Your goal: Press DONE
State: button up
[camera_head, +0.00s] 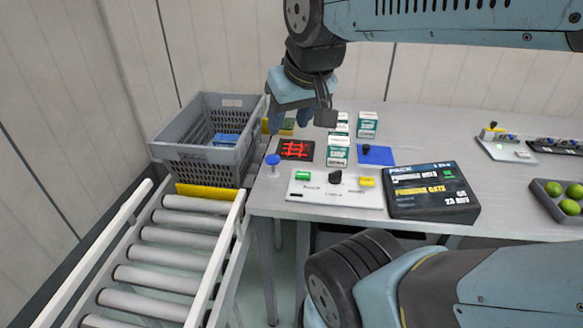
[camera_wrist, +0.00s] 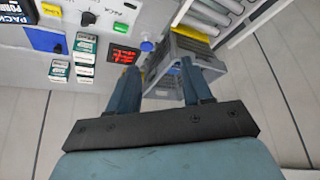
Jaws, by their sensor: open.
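A blue round-topped button (camera_head: 272,160) stands at the left end of the table, beside a white control panel (camera_head: 334,199). The panel carries a green button (camera_head: 303,175), a black knob (camera_head: 335,177) and a yellow button (camera_head: 367,181). I cannot read the word DONE on any of them. In the wrist view the blue button (camera_wrist: 147,46) shows beyond the fingertips, with the green button (camera_wrist: 121,27) to its left. My gripper (camera_head: 315,117) is open and empty, above the table's back left part, apart from every button. Its two fingers (camera_wrist: 159,84) show spread.
A red-lit display (camera_head: 295,150), soap cartons (camera_head: 339,150) and a blue pad (camera_head: 376,155) stand behind the panel. A black order screen (camera_head: 432,191) lies to its right. A grey crate (camera_head: 202,151) sits left, at the end of a roller conveyor (camera_head: 168,252).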

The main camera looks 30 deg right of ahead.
grip_shut()
dwell(1.2)
